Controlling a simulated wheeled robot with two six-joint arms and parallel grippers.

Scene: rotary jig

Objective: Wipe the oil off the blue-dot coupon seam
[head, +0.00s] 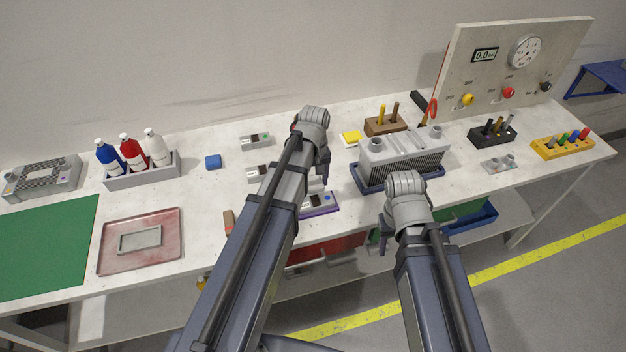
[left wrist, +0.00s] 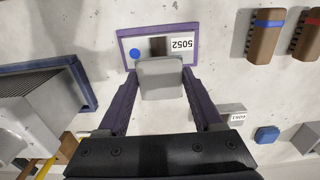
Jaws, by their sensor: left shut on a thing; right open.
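The blue-dot coupon lies in a purple-edged holder (left wrist: 122,32). In the left wrist view its face shows a blue dot (left wrist: 136,54), a white "5052" label (left wrist: 180,44) and a dark band (left wrist: 158,46) down the middle. The holder also shows in the head view (head: 322,210), partly behind my left arm. My left gripper (left wrist: 160,88) is shut on a grey block-like pad (left wrist: 160,80). The pad overlaps the coupon's near edge in view and hides the band's lower end; I cannot tell if it touches. My right gripper (head: 384,240) is open and empty at the table's front edge.
A finned grey block (head: 400,160) in a blue tray stands right of the coupon. Other coupons (head: 255,140) lie behind it. A bottle rack (head: 142,172), red tray (head: 112,262) and green mat (head: 45,245) are further left.

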